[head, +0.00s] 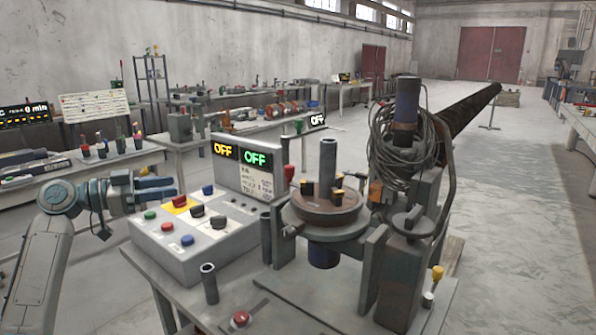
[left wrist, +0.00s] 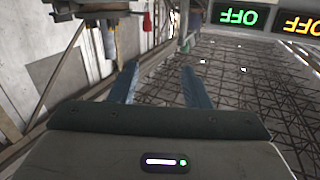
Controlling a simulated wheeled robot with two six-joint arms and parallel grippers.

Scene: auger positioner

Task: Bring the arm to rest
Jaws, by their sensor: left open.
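My left gripper (head: 158,188) is at the left in the head view, beside the left end of the control box (head: 190,240) and apart from it. Its fingers are open and empty. In the left wrist view the two blue-grey fingers (left wrist: 160,85) stand apart with nothing between them. My right gripper is not in view. The control box carries several coloured buttons and knobs, and an upright panel (head: 243,168) whose two displays read OFF. To its right stands the positioner, with a round turntable (head: 325,205) and small dark clamps on top.
A tall post with coiled cable (head: 400,150) stands right of the turntable. A red button (head: 240,319) and a grey tube (head: 209,283) are at the bench's front. Side benches (head: 85,165) with tools stand behind my left arm. Open floor (head: 530,200) lies at the right.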

